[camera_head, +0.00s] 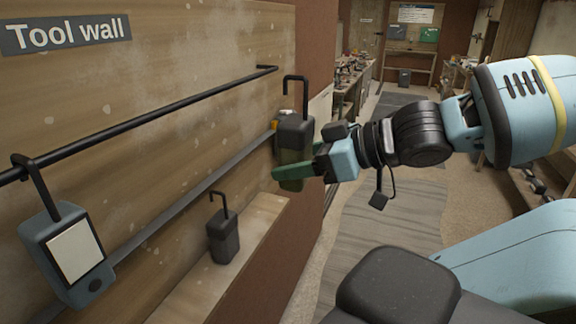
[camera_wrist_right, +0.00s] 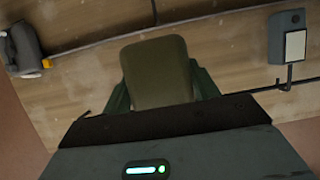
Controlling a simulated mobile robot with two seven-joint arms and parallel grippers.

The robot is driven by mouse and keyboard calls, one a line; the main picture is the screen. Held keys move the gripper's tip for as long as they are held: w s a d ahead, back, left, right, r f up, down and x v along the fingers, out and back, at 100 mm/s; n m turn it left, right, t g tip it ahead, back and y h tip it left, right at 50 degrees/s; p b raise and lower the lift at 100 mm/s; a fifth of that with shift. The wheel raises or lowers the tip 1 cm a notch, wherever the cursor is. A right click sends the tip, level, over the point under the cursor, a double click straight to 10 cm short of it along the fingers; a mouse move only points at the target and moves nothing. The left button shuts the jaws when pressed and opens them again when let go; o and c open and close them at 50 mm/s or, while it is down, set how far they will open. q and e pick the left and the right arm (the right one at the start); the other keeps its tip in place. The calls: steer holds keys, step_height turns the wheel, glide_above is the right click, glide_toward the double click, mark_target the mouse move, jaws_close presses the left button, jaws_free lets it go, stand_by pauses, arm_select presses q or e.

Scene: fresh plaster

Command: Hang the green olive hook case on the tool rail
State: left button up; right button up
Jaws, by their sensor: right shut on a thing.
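The olive hook case (camera_head: 291,172) is held upright in my right gripper (camera_head: 300,170), whose green fingers are shut on its sides. Its black hook rises above it, just right of the tool rail's end, with a visible gap between them. The tool rail (camera_head: 150,116) is a black bar along the wooden wall, its far end bent toward the wall. In the right wrist view the olive case (camera_wrist_right: 158,72) fills the space between the fingers; its hook is hidden there. The rail (camera_wrist_right: 262,89) shows at the right. My left gripper is not in view.
A blue-grey case (camera_head: 65,250) with a pale panel hangs on the rail's near end. A dark grey hook case (camera_head: 222,238) stands on the ledge (camera_head: 262,218) below. A grey strip (camera_head: 185,202) crosses the wall under the rail. The rail's middle is free.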

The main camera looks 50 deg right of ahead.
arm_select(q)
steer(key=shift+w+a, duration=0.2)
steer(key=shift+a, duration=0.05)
arm_select(e)
steer(key=shift+s+a+r, duration=0.1)
steer(key=shift+s+r, duration=0.05)
steer(key=shift+r, duration=0.1)
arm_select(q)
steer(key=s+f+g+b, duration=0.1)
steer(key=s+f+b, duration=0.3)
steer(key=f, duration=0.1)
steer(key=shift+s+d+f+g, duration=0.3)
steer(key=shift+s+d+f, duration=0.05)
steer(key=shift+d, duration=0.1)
arm_select(e)
steer(key=shift+w+a+f, duration=0.4)
steer(key=shift+w+a, duration=0.6)
steer(key=shift+w, duration=1.45)
steer(key=shift+w+a+f, duration=0.4)
steer(key=shift+w+a, duration=0.55)
steer(key=shift+w, duration=1.55)
steer(key=shift+w+a+f, duration=0.4)
steer(key=shift+w+a, duration=0.6)
steer(key=shift+w, duration=1.45)
steer(key=o, duration=1.2)
steer(key=shift+s, duration=0.1)
